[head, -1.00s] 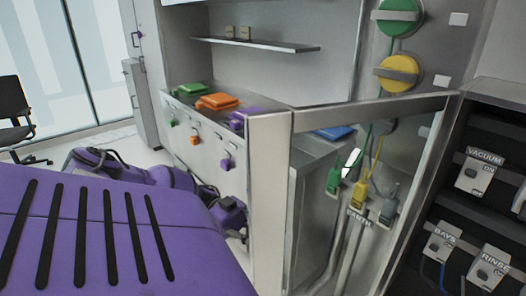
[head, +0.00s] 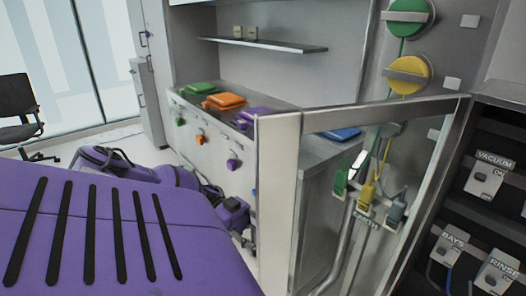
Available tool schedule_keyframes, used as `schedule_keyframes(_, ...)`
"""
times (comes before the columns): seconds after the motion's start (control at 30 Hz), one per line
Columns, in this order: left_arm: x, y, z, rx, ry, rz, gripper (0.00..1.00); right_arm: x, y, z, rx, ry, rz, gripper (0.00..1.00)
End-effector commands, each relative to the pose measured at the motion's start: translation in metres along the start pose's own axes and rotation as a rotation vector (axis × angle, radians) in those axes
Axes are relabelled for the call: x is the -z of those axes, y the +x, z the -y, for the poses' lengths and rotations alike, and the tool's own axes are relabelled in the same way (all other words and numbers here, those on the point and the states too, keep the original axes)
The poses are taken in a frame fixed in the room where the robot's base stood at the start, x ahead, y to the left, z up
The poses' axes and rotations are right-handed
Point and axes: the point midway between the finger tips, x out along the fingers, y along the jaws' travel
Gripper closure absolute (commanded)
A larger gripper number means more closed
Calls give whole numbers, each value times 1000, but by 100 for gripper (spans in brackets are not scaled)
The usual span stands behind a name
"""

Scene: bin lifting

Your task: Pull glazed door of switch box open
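The glazed door (head: 279,200) of the switch box has a pale metal frame around a clear pane. It stands swung out from the box, with its free edge towards the middle of the head view and its top rail (head: 385,114) running right. Through the pane I see green, yellow and grey plugs above a label, partly covered, and a blue object. My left arm comes in low from the left. My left gripper (head: 247,238) is beside the door's free edge; its fingers are small and partly hidden, so contact and opening are unclear. My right gripper is out of view.
A counter (head: 285,124) with green, orange and purple blocks lies behind the door, under a shelf (head: 265,44). A dark switch panel (head: 500,140) stands at the right. A chair (head: 18,112) is at the far left, with open floor near it.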

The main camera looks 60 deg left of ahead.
Motion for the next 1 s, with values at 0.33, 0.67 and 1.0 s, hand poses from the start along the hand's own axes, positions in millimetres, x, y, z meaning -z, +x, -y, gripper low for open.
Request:
schedule_keyframes(0.33,0,-50,1,5,2,2,68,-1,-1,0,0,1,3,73)
schedule_keyframes(0.67,-1,-106,-1,4,0,0,68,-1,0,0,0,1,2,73)
schedule_keyframes(1.0,-1,-122,-2,2,-3,1,68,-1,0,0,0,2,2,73)
